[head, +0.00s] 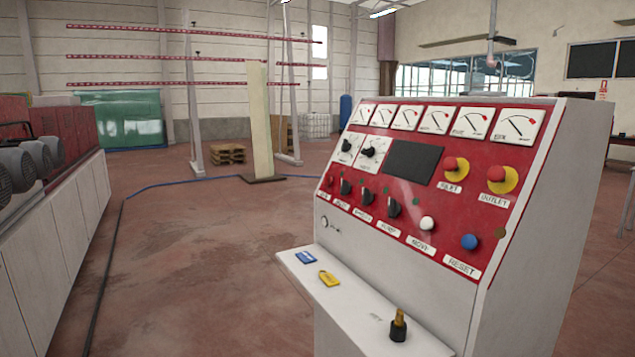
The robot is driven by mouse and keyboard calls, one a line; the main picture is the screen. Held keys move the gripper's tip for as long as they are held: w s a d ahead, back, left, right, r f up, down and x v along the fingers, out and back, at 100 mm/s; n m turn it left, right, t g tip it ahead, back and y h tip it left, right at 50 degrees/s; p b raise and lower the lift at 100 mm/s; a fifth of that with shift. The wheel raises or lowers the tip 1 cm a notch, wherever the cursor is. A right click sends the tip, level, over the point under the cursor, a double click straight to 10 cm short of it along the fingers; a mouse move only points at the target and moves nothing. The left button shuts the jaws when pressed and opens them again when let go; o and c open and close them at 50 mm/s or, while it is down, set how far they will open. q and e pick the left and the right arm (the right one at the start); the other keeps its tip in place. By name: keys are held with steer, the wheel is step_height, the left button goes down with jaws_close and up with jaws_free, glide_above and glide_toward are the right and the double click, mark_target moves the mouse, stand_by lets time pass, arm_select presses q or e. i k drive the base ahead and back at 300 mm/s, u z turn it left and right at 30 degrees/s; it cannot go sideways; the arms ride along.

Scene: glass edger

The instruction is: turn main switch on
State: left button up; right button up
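The control console (548,200) stands at the right with a red sloped panel (440,207). The panel carries several black rotary knobs, among them a left one (345,187), a middle one (368,194) and a right one (394,208). Two larger black dials, one at left (347,146) and one at right (369,152), sit above them. A small round lock-like fitting (324,221) is on the white strip below the red panel. I cannot tell which control is the main switch; most small labels are unreadable. Neither of my grippers is in view.
The console's white shelf (368,309) holds a blue tag (306,257), a yellow tag (329,278) and a black-and-brass piece (398,325). Red-and-yellow buttons, INLET (451,166) and OUTLET (497,176), sit upper right. Open floor (200,260) lies left of the console.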

mark_target(327, 180)
steer(key=k, duration=0.3)
steer(key=u, duration=0.65)
steer(key=i, duration=1.5)
steer(key=z, duration=0.9)
steer(key=i, duration=0.75)
steer(key=z, duration=1)
steer(key=i, duration=0.2)
steer(key=z, duration=0.2)
